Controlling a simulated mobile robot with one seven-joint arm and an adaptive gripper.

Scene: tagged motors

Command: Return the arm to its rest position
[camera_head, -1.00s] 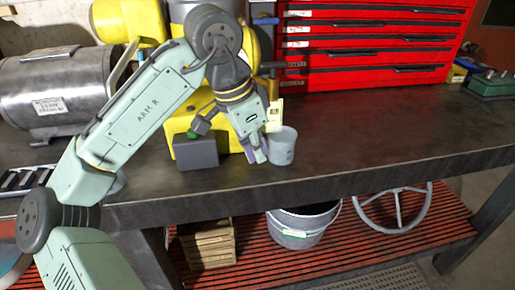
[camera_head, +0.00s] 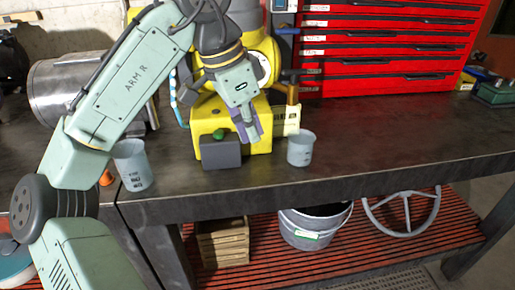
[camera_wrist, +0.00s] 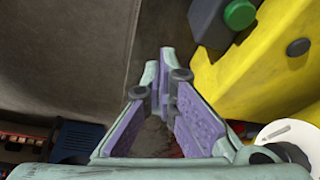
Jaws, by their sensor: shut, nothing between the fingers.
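My gripper (camera_head: 250,134) hangs above the bench in front of the yellow machine, to the left of a small grey cup. Its purple-padded fingers meet at the tips with nothing between them, as the wrist view shows (camera_wrist: 158,75). The arm, marked "ARM R", reaches in from the lower left with its elbow raised. The arm's rest position is not marked anywhere in view.
The yellow machine (camera_head: 208,115) with a grey block (camera_head: 220,152) stands close behind my gripper. A grey cup (camera_head: 300,148) and another cup (camera_head: 133,165) stand on the bench (camera_head: 380,130). A red drawer cabinet (camera_head: 385,50) is behind. The bench's right front is clear.

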